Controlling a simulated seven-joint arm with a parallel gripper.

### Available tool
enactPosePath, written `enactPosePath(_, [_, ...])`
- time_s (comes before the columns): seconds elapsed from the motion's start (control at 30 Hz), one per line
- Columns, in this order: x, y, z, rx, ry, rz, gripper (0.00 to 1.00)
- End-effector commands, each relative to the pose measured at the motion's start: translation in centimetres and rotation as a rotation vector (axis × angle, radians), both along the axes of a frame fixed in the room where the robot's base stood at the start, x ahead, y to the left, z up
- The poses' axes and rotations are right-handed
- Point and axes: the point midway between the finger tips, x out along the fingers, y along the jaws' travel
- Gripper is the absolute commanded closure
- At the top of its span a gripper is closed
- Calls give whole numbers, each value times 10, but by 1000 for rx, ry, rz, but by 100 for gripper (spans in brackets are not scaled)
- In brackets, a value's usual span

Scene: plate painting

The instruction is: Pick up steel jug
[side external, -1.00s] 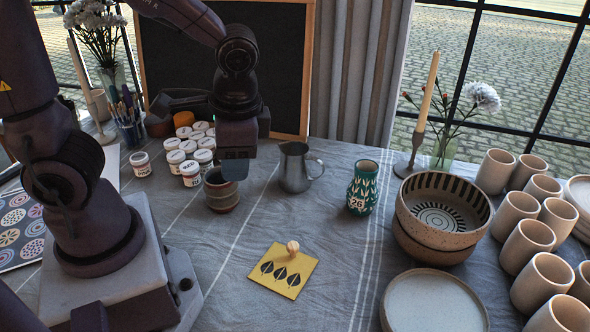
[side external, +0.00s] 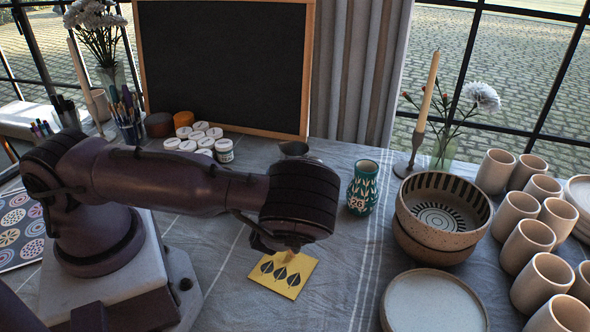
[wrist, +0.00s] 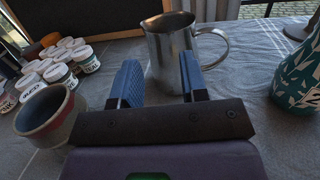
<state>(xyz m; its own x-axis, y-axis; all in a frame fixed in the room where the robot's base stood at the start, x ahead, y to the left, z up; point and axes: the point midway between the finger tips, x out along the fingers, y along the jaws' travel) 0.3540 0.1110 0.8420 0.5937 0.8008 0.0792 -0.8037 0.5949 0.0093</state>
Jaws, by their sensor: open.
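The steel jug (wrist: 171,55) stands upright on the cloth straight ahead of my gripper in the wrist view, its handle to the right. In the side view only the jug's rim (side external: 294,148) shows behind my arm. My gripper (wrist: 160,82) is open, with its two blue fingers apart and pointing at the jug. The right finger overlaps the lower part of the jug in the picture; I cannot tell whether it touches. Nothing is held. In the side view my arm hides the gripper's fingers and most of the jug.
A clay cup (wrist: 47,113) stands close on the left, with several paint jars (wrist: 62,72) behind it. A green patterned vase (side external: 362,187) is to the right. A yellow tile (side external: 283,273) lies in front. Stacked bowls (side external: 441,213) and several cups (side external: 527,243) fill the right side.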

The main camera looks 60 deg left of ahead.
Motion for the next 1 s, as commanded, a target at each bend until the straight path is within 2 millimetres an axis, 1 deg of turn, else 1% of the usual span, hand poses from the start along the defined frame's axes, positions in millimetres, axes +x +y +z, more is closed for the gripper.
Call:
enactPosePath(0.03, [10,-3,-10,39,44,-95,60])
enactPosePath(0.1, [25,-9,-19,58,85,-206,60])
enactPosePath(0.2, [42,-22,-25,40,104,-317,60])
enactPosePath(0.3, [50,-33,-30,13,113,-386,60])
enactPosePath(0.37, [53,-36,-32,0,112,-408,60])
enactPosePath(0.47, [58,-32,-31,-13,93,-406,60])
enactPosePath(0.67, [75,-19,-30,-13,93,-404,60])
enactPosePath(0.83, [93,-1,-28,-12,94,-404,60])
enactPosePath(1.0, [110,8,-28,-14,94,-403,60])
